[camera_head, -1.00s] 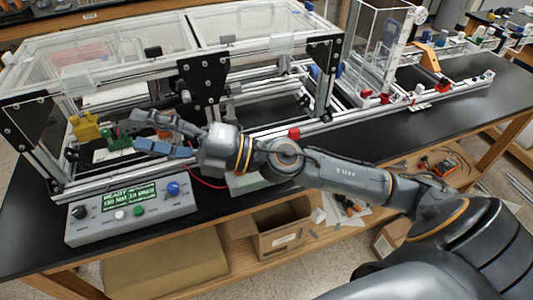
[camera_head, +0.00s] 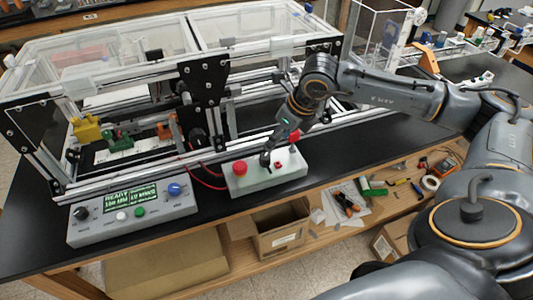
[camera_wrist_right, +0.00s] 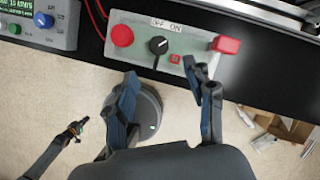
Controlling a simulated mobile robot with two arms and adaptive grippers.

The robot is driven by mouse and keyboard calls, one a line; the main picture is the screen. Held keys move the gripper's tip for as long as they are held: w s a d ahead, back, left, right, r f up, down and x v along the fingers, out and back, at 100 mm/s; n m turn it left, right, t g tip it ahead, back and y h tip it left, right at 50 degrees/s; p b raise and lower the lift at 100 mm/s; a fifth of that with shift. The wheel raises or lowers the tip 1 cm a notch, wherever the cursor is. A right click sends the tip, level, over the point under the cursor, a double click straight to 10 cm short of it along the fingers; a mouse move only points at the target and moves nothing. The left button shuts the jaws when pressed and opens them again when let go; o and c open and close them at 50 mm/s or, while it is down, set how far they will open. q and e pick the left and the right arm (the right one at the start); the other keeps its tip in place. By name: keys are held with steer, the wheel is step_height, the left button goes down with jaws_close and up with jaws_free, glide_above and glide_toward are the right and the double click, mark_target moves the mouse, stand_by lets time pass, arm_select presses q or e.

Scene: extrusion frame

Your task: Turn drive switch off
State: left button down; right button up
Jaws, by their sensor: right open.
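The drive switch is a black rotary knob (camera_wrist_right: 158,45) under an OFF ON label on a light grey switch box (camera_wrist_right: 196,50). The box (camera_head: 249,184) also shows in the head view, at the front of the black bench. The knob's pointer is too small to read surely. My right gripper (camera_wrist_right: 165,100) is open and empty, its two blue-padded fingers apart below the knob in the wrist view. In the head view my right gripper (camera_head: 271,150) points down at the box and partly hides its top.
On the box are a red mushroom button (camera_wrist_right: 122,36), a small red button (camera_wrist_right: 174,59) and a red block (camera_wrist_right: 226,44). A control panel with a display (camera_head: 130,197) stands left. The extrusion frame (camera_head: 205,90) rises behind. A shelf with tools lies below.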

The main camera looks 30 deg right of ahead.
mark_target(266, 157)
steer(key=p+x, duration=0.2)
steer(key=x, duration=0.8)
steer(key=shift+w+f+p, duration=0.15)
steer(key=shift+f+p, duration=0.05)
steer(key=shift+p, duration=0.2)
